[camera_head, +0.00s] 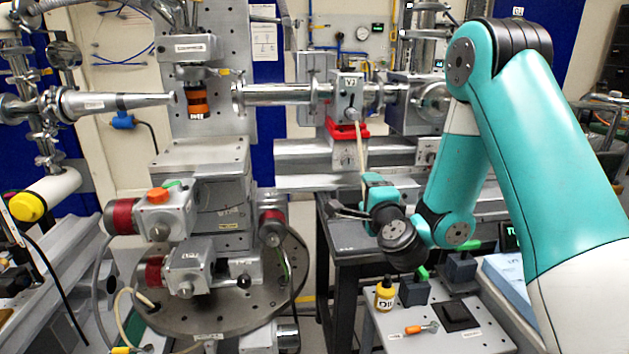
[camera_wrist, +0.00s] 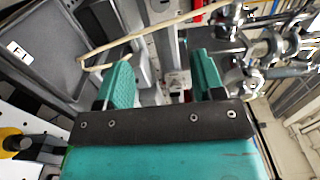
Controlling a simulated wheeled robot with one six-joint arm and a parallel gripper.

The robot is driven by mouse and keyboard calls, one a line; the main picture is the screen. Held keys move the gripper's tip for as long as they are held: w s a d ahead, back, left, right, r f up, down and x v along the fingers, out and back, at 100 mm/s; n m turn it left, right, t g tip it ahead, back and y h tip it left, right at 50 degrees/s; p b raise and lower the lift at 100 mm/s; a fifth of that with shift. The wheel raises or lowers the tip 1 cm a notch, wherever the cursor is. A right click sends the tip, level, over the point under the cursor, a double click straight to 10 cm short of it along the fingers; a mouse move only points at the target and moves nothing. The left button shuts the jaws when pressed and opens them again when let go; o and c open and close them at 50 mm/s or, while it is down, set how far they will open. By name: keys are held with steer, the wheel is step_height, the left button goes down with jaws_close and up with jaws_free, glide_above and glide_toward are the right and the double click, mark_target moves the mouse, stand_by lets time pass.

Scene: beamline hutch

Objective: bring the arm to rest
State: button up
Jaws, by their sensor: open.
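My teal arm stands on the right of the head view and reaches down toward the middle. My gripper (camera_head: 355,207) is in front of the metal rail, above a dark table. In the wrist view my gripper (camera_wrist: 160,80) shows two teal fingers set wide apart, with a clear gap and nothing held between them. A thin pale hose or rod passes close to the left finger in that view. I cannot tell whether it touches the finger.
A dark table (camera_head: 347,236) lies below the gripper. A yellow bottle (camera_head: 385,295) and green-topped blocks stand on a white bench (camera_head: 445,343). A stage tower (camera_head: 208,155) stands left. A red clamp (camera_head: 346,130) sits on the beam pipe support behind the gripper.

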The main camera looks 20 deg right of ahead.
steer(key=s+a+r+n+g+y, duration=0.3)
steer(key=a+n+y, duration=0.3)
steer(key=a+n, duration=0.3)
steer(key=s+a+r+n+g+y, duration=0.3)
steer(key=a+n+y, duration=0.4)
steer(key=a, duration=0.4)
steer(key=s+n+g+h+p, duration=0.1)
steer(key=s+n+g+h, duration=0.3)
steer(key=s+n+g, duration=0.7)
steer(key=s+n, duration=0.1)
steer(key=s, duration=1.1)
steer(key=shift+s+a+r+p, duration=0.3)
steer(key=shift+s+r+p, duration=0.05)
steer(key=shift+r, duration=0.05)
